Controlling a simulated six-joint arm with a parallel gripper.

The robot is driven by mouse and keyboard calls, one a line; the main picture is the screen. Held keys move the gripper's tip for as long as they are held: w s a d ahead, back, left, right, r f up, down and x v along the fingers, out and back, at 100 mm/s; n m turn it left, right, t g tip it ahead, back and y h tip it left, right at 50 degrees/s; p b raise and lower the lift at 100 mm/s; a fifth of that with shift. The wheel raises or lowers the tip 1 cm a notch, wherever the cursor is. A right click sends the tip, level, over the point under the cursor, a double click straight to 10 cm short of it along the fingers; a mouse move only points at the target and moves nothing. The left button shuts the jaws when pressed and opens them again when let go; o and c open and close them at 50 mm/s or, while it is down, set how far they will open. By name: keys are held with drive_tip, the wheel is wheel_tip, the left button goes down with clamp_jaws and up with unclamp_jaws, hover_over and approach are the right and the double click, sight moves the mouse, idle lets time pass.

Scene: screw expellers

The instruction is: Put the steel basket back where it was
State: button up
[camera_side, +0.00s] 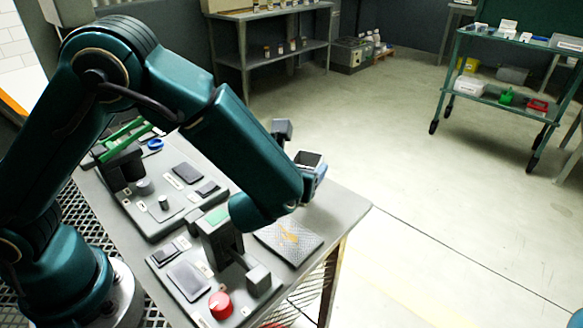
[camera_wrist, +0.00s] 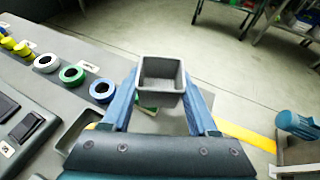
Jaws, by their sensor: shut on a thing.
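The steel basket (camera_wrist: 160,99) is a small grey square cup with an open top and looks empty. My gripper (camera_wrist: 160,88) is shut on it, with one blue finger along its left side and one along its right. In the side view the basket (camera_side: 308,159) is held upright in my gripper (camera_side: 312,172), above the far right end of the bench. It appears clear of the bench top. A perforated grey plate (camera_side: 290,241) with a tan stain lies on the bench below and nearer the camera. The basket's underside is hidden.
Grey machine panels with a red knob (camera_side: 220,305) and a green-handled press (camera_side: 122,135) crowd the bench. White (camera_wrist: 46,63), green (camera_wrist: 72,74) and blue (camera_wrist: 101,91) rings stand left of the basket. A green cart (camera_side: 500,38) stands away across open floor.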

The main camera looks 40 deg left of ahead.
hover_over(329, 219)
wheel_tip(329, 219, down, 3)
drive_tip(key=shift+f, duration=2.2)
drive_tip(key=o, duration=1.4)
drive_tip(key=shift+f, duration=0.15)
drive_tip(key=shift+s+d+r, duration=0.15)
drive_tip(key=shift+r, duration=0.1)
drive_tip(key=v, duration=0.7)
